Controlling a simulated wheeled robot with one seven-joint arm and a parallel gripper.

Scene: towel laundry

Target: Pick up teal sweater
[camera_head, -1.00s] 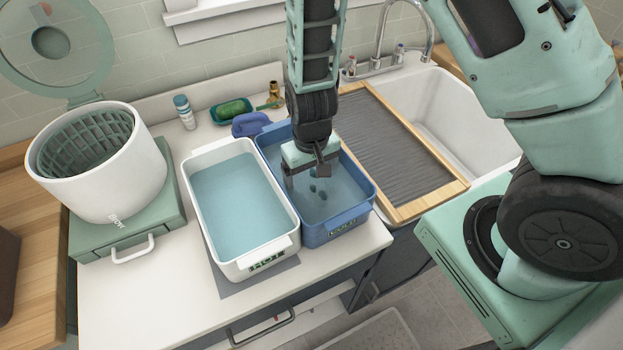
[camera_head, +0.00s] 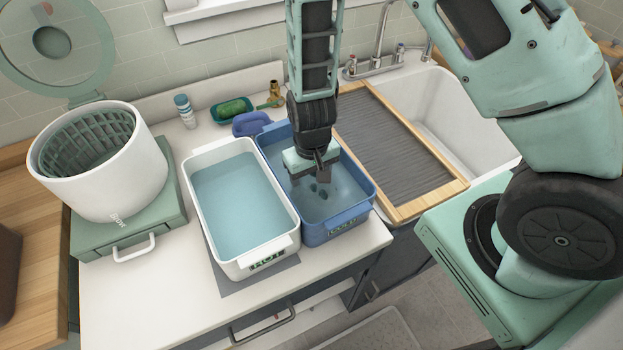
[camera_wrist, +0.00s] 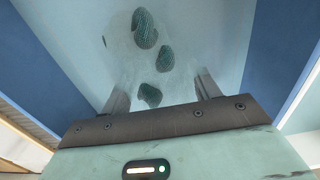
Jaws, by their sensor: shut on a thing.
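The teal sweater shows only as a few dark green knitted patches (camera_head: 323,194) breaking the surface of cloudy water in the blue basin (camera_head: 351,215). The rest of it is hidden underwater. In the wrist view, the sweater's patches (camera_wrist: 165,59) lie between and just ahead of the two fingers. My gripper (camera_head: 311,182) points down inside the basin, its fingertips in the water. It is shut on the sweater, with the fingers still some way apart in the wrist view (camera_wrist: 162,88). The grip itself is hidden by the murky water.
A white basin of water (camera_head: 268,264) stands directly left of the blue one. A white tub (camera_head: 110,190) with a basket stands far left.

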